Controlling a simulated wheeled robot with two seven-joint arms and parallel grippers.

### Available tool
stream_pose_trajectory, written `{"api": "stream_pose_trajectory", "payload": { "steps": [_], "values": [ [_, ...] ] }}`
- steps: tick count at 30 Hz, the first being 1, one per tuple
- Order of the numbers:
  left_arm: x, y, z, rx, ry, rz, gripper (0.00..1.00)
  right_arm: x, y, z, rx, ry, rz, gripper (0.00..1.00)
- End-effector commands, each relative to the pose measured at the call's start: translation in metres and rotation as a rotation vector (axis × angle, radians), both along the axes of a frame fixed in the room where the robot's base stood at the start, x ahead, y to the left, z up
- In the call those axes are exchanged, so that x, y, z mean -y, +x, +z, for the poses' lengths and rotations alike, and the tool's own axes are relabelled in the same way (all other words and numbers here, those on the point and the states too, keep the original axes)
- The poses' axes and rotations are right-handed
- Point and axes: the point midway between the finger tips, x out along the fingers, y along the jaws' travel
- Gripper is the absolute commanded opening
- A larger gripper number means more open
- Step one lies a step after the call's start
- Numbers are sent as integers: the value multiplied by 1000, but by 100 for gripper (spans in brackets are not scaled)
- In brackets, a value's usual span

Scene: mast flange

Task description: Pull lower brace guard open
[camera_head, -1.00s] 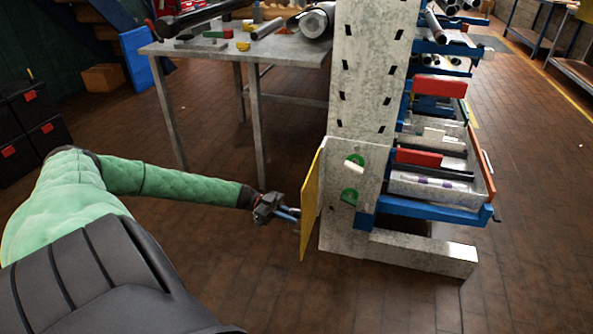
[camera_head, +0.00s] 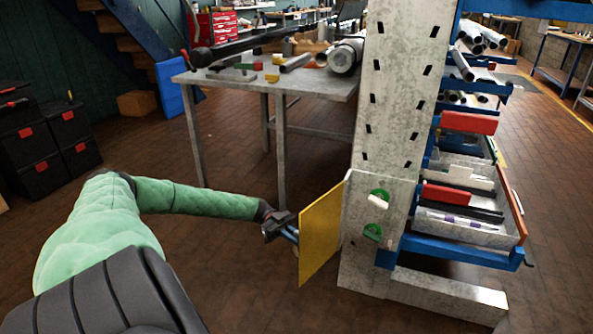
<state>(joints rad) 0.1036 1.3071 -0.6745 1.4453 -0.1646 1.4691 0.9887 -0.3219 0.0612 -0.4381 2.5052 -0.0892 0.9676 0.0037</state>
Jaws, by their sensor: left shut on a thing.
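The lower brace guard (camera_head: 320,236) is a yellow panel hinged on the lower part of a grey perforated mast (camera_head: 392,90). It stands swung out to the left of the mast, with its yellow face showing. My left gripper (camera_head: 291,233) is at the guard's outer left edge, shut on the guard; its fingertips are partly hidden behind the panel. Two green rings with white pegs (camera_head: 377,198) show on the mast side right of the guard. My right gripper is not in view.
A grey metal table (camera_head: 285,85) with tools and pipes stands behind the guard. Blue racks with trays (camera_head: 465,230) stand right of the mast, and its grey foot (camera_head: 450,298) reaches right along the floor. Black cases (camera_head: 45,140) stand far left.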

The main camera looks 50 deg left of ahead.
Motion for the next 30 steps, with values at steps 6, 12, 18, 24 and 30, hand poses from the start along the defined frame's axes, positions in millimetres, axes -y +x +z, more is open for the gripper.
{"api": "stream_pose_trajectory", "payload": {
  "steps": [6,12,18,24,30],
  "values": [
    [0,0,0,0,1,1,0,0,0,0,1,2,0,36],
    [0,0,0,0,1,1,30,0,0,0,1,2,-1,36],
    [0,0,0,0,1,1,30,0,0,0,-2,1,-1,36],
    [-15,-1,0,0,1,2,30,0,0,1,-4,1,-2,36],
    [-47,-3,0,0,1,3,30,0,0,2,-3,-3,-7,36]
  ]
}}
